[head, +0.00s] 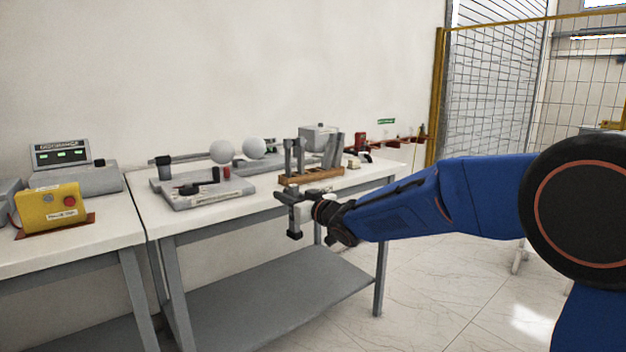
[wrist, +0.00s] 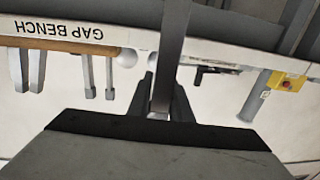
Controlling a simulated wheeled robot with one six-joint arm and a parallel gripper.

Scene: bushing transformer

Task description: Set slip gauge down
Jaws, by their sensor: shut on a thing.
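My gripper (head: 293,210) is in front of the bench's front edge in the head view, out over the open floor side. In the wrist view, my gripper (wrist: 162,98) has its dark fingers closed on the slip gauge (wrist: 172,45), a long plain grey bar. The gauge runs from between the fingers to the top edge of the picture, where its end is cut off. It touches nothing else that I can make out. In the head view the gauge is hard to tell from the gripper parts.
A wooden rack (head: 312,178) with several upright grey bars stands near the bench's front edge, just behind my gripper. A grey plate fixture (head: 208,192) and two white spheres are left of it. A yellow button box (head: 50,207) sits on the left bench. A lower shelf (head: 285,305) lies below.

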